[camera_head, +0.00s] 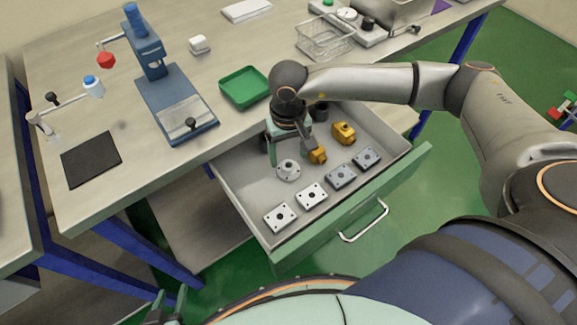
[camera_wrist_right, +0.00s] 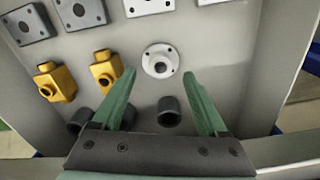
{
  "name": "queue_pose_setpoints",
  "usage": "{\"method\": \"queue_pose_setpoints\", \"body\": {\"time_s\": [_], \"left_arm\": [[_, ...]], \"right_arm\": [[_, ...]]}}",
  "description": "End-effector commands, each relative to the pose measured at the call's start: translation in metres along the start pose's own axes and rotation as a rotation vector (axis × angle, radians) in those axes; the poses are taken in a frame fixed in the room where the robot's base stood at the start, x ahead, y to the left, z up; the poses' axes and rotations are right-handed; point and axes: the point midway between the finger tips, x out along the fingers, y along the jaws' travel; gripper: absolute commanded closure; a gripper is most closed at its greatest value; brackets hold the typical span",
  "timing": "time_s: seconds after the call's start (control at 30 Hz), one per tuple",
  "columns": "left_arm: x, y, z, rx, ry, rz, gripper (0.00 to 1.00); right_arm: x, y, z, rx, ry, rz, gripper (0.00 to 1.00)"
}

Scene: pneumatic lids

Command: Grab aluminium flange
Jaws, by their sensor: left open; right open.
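The aluminium flange (camera_head: 289,170) is a round, light grey disc with a raised hub and a central hole. It lies on the floor of the open drawer (camera_head: 238,190). In the right wrist view the flange (camera_wrist_right: 160,61) sits just beyond and between the open fingertips. My right gripper (camera_wrist_right: 159,80) is open and empty over the drawer; in the head view its fingers are close to the flange's far side. My left gripper (camera_head: 167,304) is open at the bottom left edge, away from the drawer and partly cut off.
Several square plates (camera_head: 312,195) line the drawer's front. Two yellow fittings (camera_head: 344,132) and dark cylinders (camera_head: 320,111) lie near the gripper. The drawer walls surround them. On the bench are a green tray (camera_head: 244,87), a blue press (camera_head: 176,104) and a wire basket (camera_head: 325,39).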

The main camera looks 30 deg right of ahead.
Motion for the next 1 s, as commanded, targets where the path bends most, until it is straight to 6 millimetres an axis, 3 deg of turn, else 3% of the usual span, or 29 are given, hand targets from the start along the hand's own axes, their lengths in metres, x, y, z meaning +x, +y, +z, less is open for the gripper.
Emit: {"method": "queue_pose_setpoints", "body": {"time_s": [0.2, 0.5, 1.0], "left_arm": [[-0.002, -0.003, -0.002, 0.0, 0.006, -0.007, 0.5], [-0.001, -0.003, -0.001, 0.0, 0.003, -0.007, 0.5], [-0.001, -0.003, 0.0, 0.0, -0.001, -0.006, 0.5]], "right_arm": [[0.031, 0.0, 0.004, 0.0, -0.003, 0.001, 0.24], [0.037, 0.0, 0.003, -0.001, -0.001, 0.0, 0.24], [0.036, 0.0, 0.003, 0.0, -0.001, 0.0, 0.79]]}}
